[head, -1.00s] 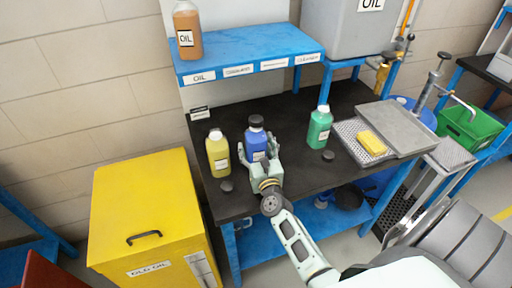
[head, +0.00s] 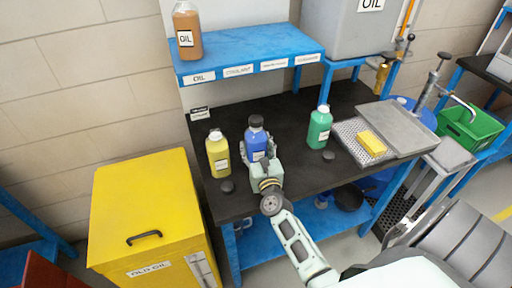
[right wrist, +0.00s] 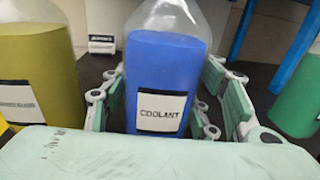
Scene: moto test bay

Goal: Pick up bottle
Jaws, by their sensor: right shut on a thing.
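A blue bottle (head: 256,143) with a dark cap stands upright on the black bench top (head: 290,185). Its white label reads COOLANT in the right wrist view (right wrist: 160,62). My right gripper (head: 258,154) reaches it from the front and is shut on it, one finger on each side of the bottle. The bottle's base is hidden behind the gripper's palm, so I cannot tell whether it touches the bench. My left gripper is not in view.
A yellow bottle (head: 218,156) stands close on the left, a green bottle (head: 319,128) farther right. A blue shelf (head: 245,53) with an orange-brown oil bottle (head: 187,38) overhangs the back. A yellow sponge (head: 371,143) lies right.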

